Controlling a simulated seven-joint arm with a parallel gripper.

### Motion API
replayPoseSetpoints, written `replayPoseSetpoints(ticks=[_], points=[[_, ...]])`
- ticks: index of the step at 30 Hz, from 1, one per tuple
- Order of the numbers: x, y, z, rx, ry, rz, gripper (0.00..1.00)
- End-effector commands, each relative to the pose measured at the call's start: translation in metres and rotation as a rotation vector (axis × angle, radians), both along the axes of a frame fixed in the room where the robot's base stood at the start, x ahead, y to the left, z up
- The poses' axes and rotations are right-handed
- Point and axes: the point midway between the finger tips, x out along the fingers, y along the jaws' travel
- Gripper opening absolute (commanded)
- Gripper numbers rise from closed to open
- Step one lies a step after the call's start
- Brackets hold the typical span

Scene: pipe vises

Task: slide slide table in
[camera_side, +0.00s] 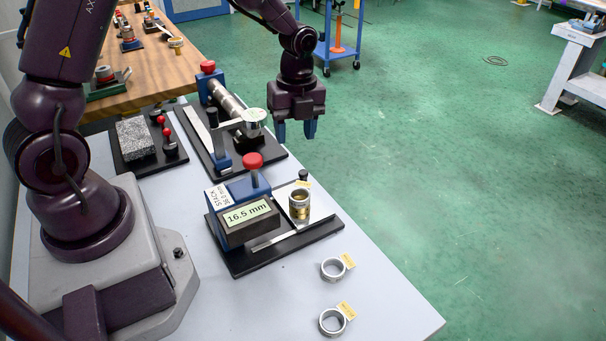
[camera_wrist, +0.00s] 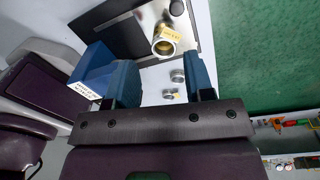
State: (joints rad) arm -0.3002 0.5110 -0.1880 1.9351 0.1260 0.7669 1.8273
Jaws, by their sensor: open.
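What looks like the slide table (camera_side: 319,213) is a bright metal plate on the black base of the front station. A brass and silver ring stack (camera_side: 299,207) with a yellow tag stands on it. Beside it is a blue block with a red knob (camera_side: 253,160) and a display (camera_side: 246,215) reading 16.5 mm. My gripper (camera_side: 296,132) is open and empty, pointing down, beyond this station and to the right of the rear gauge station. In the wrist view, my gripper's two blue fingers (camera_wrist: 162,75) are apart, with the tagged ring stack (camera_wrist: 166,42) beyond them.
The rear station carries a metal cylinder (camera_side: 226,98) and a round dial (camera_side: 255,117). A granite block (camera_side: 135,138) sits at left. Two loose tagged rings (camera_side: 333,269) (camera_side: 332,321) lie near the table's (camera_side: 385,305) right edge. Green floor is beyond.

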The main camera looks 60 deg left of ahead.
Motion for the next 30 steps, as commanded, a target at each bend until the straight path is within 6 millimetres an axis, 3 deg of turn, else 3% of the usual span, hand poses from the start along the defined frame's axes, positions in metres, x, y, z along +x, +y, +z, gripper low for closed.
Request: replayPoseSetpoints(ticks=[3,6,14,30], points=[[0.015,0.001,0.003,-0.004,-0.044,-0.277,0.48],[0.019,0.002,0.005,-0.001,-0.059,-0.443,0.48],[0.019,0.001,-0.003,-0.006,-0.058,-0.580,0.48],[0.018,0.001,-0.103,-0.006,-0.056,-0.575,0.48]])
